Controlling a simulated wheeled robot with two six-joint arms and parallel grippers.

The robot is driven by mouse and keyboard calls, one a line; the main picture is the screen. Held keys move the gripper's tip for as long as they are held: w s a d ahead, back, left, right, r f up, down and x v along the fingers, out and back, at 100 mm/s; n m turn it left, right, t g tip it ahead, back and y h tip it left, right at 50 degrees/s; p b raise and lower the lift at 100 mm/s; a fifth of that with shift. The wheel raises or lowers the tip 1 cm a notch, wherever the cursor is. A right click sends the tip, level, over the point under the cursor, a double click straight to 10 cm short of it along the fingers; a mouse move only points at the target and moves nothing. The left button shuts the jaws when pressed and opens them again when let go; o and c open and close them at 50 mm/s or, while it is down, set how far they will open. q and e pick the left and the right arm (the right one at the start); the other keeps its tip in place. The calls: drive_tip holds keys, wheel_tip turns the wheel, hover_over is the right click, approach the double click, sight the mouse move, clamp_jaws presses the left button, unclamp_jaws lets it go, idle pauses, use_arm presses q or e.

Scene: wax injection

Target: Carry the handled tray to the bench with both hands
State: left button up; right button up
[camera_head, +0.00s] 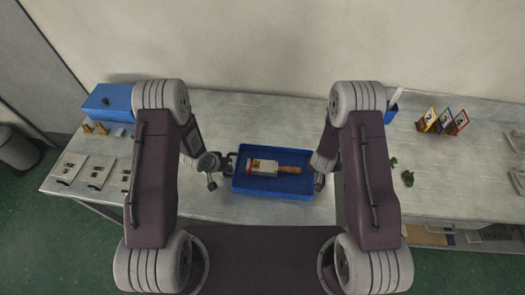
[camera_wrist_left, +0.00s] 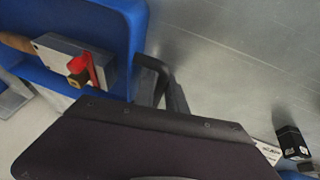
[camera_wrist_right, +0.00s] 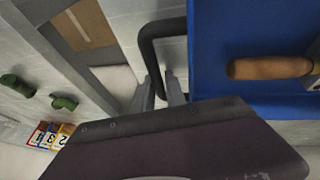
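The blue handled tray (camera_head: 240,186) is at the middle of the grey bench (camera_head: 225,115), near its front edge. I cannot tell whether it rests on the bench or hangs just above it. It holds a grey block with a red part (camera_wrist_left: 82,68) and a wooden handle (camera_wrist_right: 268,68). My left gripper (camera_wrist_left: 162,88) has its fingers on both sides of the tray's black left handle (camera_wrist_left: 150,66). My right gripper (camera_wrist_right: 159,85) has its fingers on both sides of the black right handle (camera_wrist_right: 148,42). Both appear closed on the handles, though the fingertips are partly hidden.
A blue box (camera_head: 107,102), small brass parts and several light plates (camera_head: 97,171) occupy the bench's left end. A bin (camera_head: 17,148) stands on the floor at left. Bare bench lies behind the tray.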

use_arm(q)
drive_tip(key=shift+o, duration=1.1)
drive_tip(key=shift+r, duration=0.15)
use_arm(e)
drive_tip(key=shift+o, duration=1.1)
drive_tip(key=shift+r, duration=0.1)
use_arm(q)
drive_tip(key=v, duration=0.8)
use_arm(e)
drive_tip(key=v, duration=1.2)
drive_tip(key=shift+s, duration=0.1)
